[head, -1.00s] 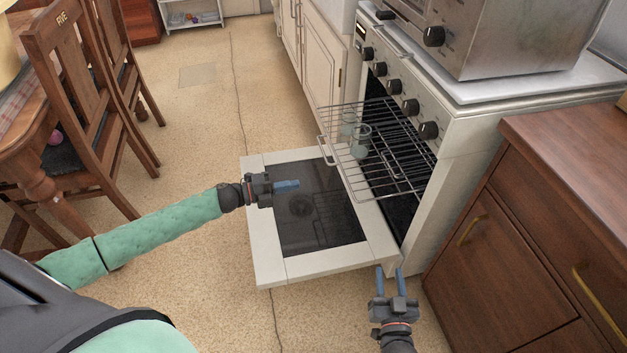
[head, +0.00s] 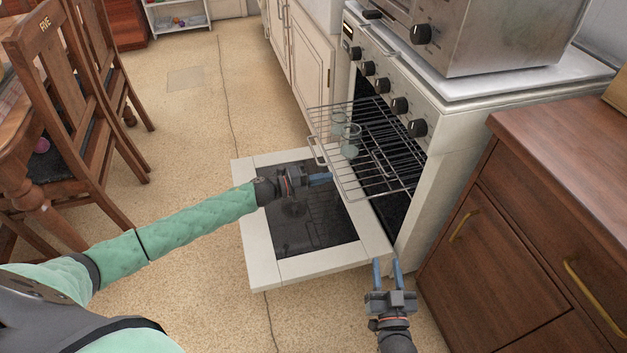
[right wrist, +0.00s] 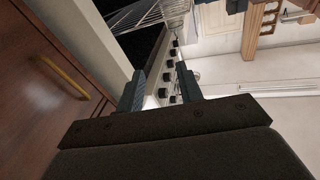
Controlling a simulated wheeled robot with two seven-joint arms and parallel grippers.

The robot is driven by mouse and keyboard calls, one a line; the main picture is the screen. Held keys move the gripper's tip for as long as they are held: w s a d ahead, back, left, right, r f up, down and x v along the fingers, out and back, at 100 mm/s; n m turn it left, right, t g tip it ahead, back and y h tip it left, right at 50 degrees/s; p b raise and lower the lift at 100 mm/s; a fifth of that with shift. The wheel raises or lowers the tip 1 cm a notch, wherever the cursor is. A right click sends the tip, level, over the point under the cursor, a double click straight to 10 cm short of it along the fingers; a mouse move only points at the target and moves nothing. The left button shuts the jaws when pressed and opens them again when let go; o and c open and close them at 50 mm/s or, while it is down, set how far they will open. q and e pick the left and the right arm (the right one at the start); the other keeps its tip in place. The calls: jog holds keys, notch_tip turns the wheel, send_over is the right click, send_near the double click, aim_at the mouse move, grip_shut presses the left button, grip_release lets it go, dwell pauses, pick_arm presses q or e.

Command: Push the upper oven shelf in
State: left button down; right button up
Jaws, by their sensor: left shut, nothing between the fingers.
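The upper oven shelf (head: 375,172) is a wire rack pulled partly out of the oven (head: 425,185), over the lowered oven door (head: 250,240). Glass jars (head: 350,145) stand on it towards its far side. My left gripper (head: 322,178) is shut and empty, just in front of the shelf's front edge; I cannot tell whether it touches. My right gripper (head: 386,268) is open and empty beside the near corner of the door. In the right wrist view, its two fingers (right wrist: 160,88) are apart, with part of the rack (right wrist: 150,14) beyond them.
A wooden cabinet (head: 500,220) with brass handles stands close to the right of my right gripper. Oven knobs (head: 400,105) line the front above the shelf. Wooden chairs (head: 70,110) stand at the left. The floor (head: 185,150) between is clear.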

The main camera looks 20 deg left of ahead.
jog(key=shift+w+r, duration=0.25)
jog(key=shift+r, duration=0.2)
